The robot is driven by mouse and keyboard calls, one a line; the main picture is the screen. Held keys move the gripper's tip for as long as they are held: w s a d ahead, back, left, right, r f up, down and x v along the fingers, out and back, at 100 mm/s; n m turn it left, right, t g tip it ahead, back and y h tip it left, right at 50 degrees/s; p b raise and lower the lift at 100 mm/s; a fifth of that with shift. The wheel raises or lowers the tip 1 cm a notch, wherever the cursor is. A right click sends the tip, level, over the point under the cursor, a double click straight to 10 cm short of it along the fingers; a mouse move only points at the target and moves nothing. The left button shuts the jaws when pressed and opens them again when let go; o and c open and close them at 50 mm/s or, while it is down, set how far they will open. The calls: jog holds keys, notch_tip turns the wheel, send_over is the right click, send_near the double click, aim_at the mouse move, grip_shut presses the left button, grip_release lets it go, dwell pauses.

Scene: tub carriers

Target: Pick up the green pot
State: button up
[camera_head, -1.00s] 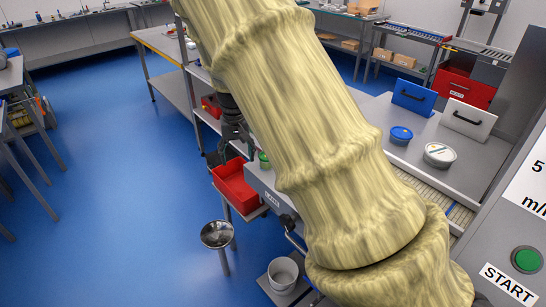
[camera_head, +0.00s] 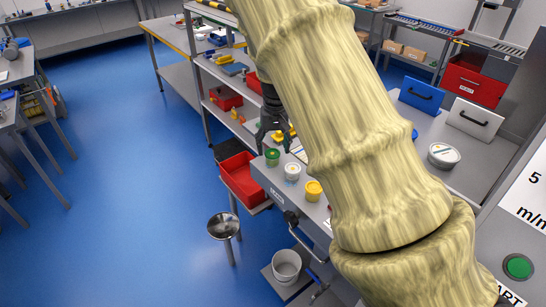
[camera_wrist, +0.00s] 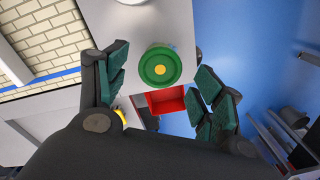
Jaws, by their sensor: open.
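In the head view my gripper (camera_head: 266,142) hangs pointing down, just above and behind the green pot. It is open and empty. My arm hides part of the bench to the right.
A white pot (camera_head: 292,172) and a yellow pot (camera_head: 314,188) stand beside the green pot. A red bin (camera_head: 240,184) is left of the bench, with a round metal stool (camera_head: 223,226) and white bucket (camera_head: 286,266) below. Shelves with small items (camera_head: 228,119) stand behind my gripper.

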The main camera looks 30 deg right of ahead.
aim_at(273, 153)
jog(key=shift+f+p, duration=0.95)
jog(key=shift+f, duration=0.25)
jog(key=shift+w+a+f+p, duration=0.1)
jog(key=shift+f+p, duration=0.35)
jog(key=shift+f, duration=1)
jog(key=c, duration=1)
jog(key=shift+c, duration=0.2)
jog(key=shift+r, duration=0.15)
